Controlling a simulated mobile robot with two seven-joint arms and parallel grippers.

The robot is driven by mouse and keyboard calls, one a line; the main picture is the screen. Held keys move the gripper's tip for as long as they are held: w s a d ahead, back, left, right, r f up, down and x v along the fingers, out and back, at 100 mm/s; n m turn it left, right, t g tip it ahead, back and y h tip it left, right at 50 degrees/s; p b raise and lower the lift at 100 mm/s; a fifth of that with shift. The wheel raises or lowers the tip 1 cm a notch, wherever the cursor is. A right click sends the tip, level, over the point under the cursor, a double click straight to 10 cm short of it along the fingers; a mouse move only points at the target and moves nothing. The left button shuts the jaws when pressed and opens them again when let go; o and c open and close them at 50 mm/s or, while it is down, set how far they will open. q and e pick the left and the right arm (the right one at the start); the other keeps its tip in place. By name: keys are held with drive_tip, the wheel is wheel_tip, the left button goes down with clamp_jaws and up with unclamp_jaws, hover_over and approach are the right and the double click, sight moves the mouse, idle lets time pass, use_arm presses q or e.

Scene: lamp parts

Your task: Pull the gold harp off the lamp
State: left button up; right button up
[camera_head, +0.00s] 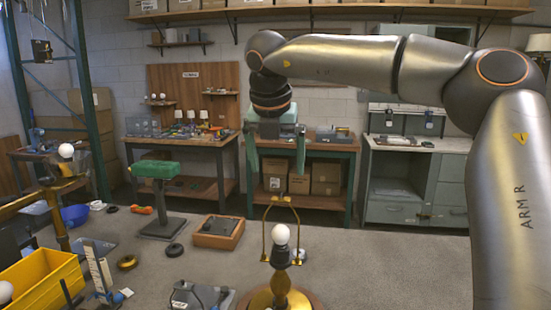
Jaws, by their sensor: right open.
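The gold harp (264,240) is a thin upright loop around a white bulb (280,235) on the lamp (279,285) at the bottom centre of the head view. The harp sits on the lamp, and its top lies above the bulb. My right gripper (276,172) hangs from the right arm with its green fingers pointing down and spread apart. In the picture it is just above the harp's top, with nothing between its fingers. I cannot tell its exact depth relative to the harp. My left gripper is out of the picture.
A yellow bin (45,285) stands at the lower left, near a brass stand with a bulb (66,150). A green-topped stand (157,169) and a wooden tray (217,233) are left of the lamp. The grey surface (390,265) right of it is clear.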

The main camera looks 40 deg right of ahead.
sight(280, 201)
drive_tip(key=p+x, duration=0.1)
drive_tip(key=x, duration=1)
drive_tip(key=shift+f, duration=0.45)
drive_tip(key=c, duration=1.4)
drive_tip(key=shift+r+p, duration=0.45)
drive_tip(key=shift+r, duration=0.5)
clamp_jaws()
drive_tip(key=o, duration=1.3)
unclamp_jaws()
drive_tip(key=shift+w+f, duration=0.1)
